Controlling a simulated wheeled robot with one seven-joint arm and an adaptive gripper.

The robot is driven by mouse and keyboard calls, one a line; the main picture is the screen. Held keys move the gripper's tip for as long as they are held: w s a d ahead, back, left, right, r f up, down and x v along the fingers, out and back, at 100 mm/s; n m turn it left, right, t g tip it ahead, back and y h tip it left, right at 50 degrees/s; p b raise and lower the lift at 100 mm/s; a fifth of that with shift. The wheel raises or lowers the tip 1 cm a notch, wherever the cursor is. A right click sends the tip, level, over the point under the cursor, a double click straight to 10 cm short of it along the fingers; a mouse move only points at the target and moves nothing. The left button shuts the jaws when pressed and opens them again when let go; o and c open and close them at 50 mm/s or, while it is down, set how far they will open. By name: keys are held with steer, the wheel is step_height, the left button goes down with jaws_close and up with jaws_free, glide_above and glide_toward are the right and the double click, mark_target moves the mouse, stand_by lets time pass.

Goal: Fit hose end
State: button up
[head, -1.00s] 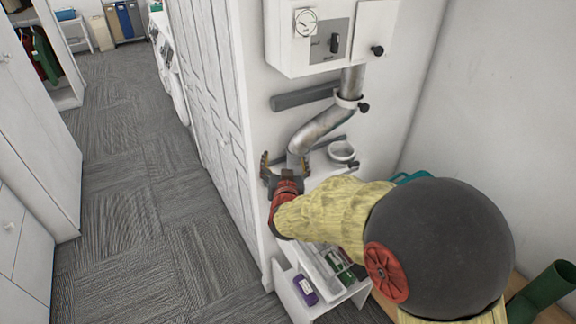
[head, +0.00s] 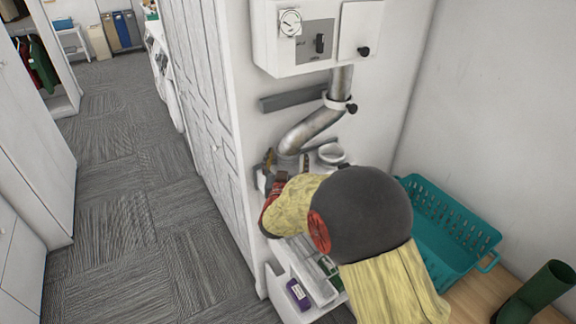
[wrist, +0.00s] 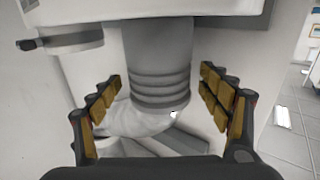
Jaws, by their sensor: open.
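A grey metal hose (head: 309,131) hangs below a white wall box (head: 322,62) and bends down to the left. A collar with a dark knob (head: 338,103) sits around its upper part. My gripper (head: 287,162) is open at the hose's lower end. In the wrist view, the ribbed grey hose part (wrist: 158,78) stands between the spread yellow-padded fingers of my gripper (wrist: 160,98), with gaps visible on both sides. A pale curved section (wrist: 138,118) shows below the ribs. The tip of the hose is partly hidden by my gripper in the head view.
A round white cup-like piece (head: 331,153) is right of the hose end. A grey bar (head: 293,99) runs along the wall behind. A teal basket (head: 452,235) and a green boot (head: 540,292) stand lower right. The carpet aisle (head: 125,190) on the left is clear.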

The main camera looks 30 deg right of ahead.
steer(key=shift+x, duration=0.85)
steer(key=c, duration=1.4)
